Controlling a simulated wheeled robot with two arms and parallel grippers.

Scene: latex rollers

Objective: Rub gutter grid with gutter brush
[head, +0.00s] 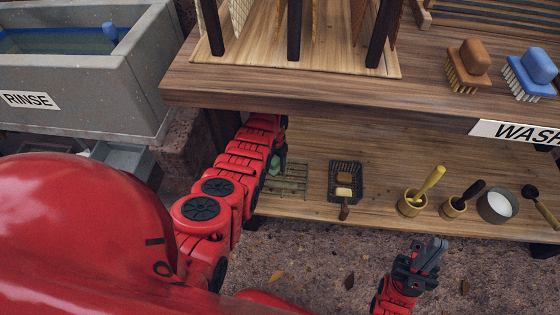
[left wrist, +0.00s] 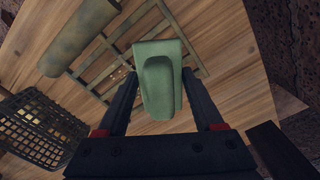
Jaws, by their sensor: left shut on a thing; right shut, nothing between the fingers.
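The gutter grid (head: 296,181) is a flat frame of olive bars lying on the lower wooden shelf in the head view. Its bars also show behind the brush in the left wrist view (left wrist: 105,46). My left gripper (left wrist: 157,100) is shut on a green block-shaped gutter brush (left wrist: 160,75), which lies between its dark fingers and over part of the grid. Whether its underside touches the grid is hidden. In the head view, the green brush (head: 275,164) is at the grid's left side, and my red arm hides much of that gripper. My right gripper (head: 433,253) is shut and empty, in front of the shelf.
A yellow mortar (head: 411,203), another small pot and a grey bowl (head: 497,206) stand farther right. Brown (head: 475,55) and blue (head: 540,64) brushes rest on the upper shelf, which overhangs the lower one.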

